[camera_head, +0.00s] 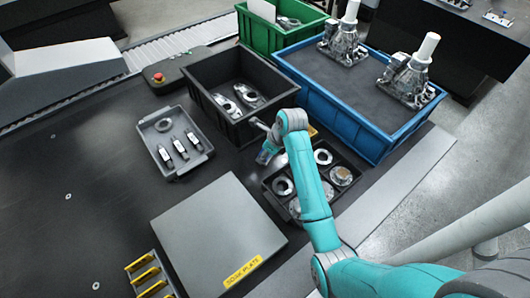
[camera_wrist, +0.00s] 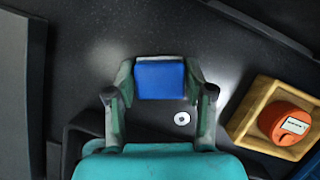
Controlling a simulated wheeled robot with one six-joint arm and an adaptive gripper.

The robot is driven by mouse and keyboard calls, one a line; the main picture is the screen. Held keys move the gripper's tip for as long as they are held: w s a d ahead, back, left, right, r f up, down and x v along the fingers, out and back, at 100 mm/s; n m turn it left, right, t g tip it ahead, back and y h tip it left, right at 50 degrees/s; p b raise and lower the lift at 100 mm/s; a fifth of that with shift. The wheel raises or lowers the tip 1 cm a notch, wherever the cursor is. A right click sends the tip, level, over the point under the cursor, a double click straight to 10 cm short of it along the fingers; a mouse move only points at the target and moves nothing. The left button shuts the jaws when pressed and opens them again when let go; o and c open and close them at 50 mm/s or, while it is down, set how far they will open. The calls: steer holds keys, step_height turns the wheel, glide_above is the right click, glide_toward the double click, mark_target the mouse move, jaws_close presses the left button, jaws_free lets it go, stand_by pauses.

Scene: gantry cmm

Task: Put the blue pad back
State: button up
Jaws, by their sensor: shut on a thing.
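The blue pad (camera_wrist: 160,80) is a small blue block in the wrist view. My gripper (camera_wrist: 158,70) is shut on it, with one finger on each side. Dark table surface shows beyond the pad; its height above the table is hard to judge. In the head view my gripper (camera_head: 268,152) is between the black bin and the black tray of round parts, and the pad in it is too small and covered to make out clearly.
A grey plate (camera_head: 218,228) with a yellow label lies in front. A grey tray (camera_head: 166,151), black bin (camera_head: 215,115), black round-parts tray (camera_head: 267,183), blue crate (camera_head: 340,120) and green crate (camera_head: 258,38) stand around. A wooden tray (camera_wrist: 240,122) holds an orange part (camera_wrist: 284,122).

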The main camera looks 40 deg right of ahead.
steer(key=shift+f, duration=0.15)
steer(key=o, duration=1.1)
steer(key=v, duration=1.2)
steer(key=shift+s, duration=0.1)
